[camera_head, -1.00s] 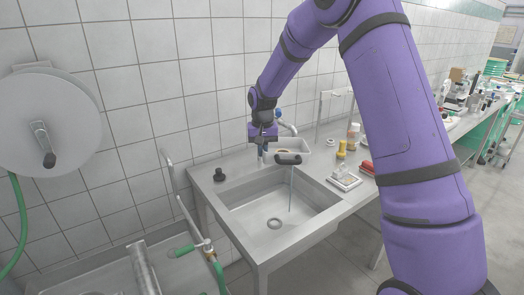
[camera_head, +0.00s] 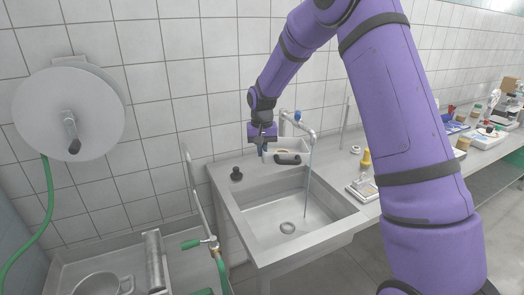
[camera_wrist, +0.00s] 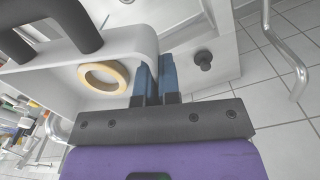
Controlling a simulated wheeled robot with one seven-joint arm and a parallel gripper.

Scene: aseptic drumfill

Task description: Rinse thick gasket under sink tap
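The bin has a dark handle (camera_head: 288,158). The tap (camera_head: 302,128) is just right of and behind the bin, and its water stream (camera_head: 309,170) falls into the sink (camera_head: 270,215), to the right of the bin.
A black knob (camera_head: 236,173) stands on the sink's left rim. A hose reel (camera_head: 70,112) and a metal pot (camera_head: 103,284) are at the left.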

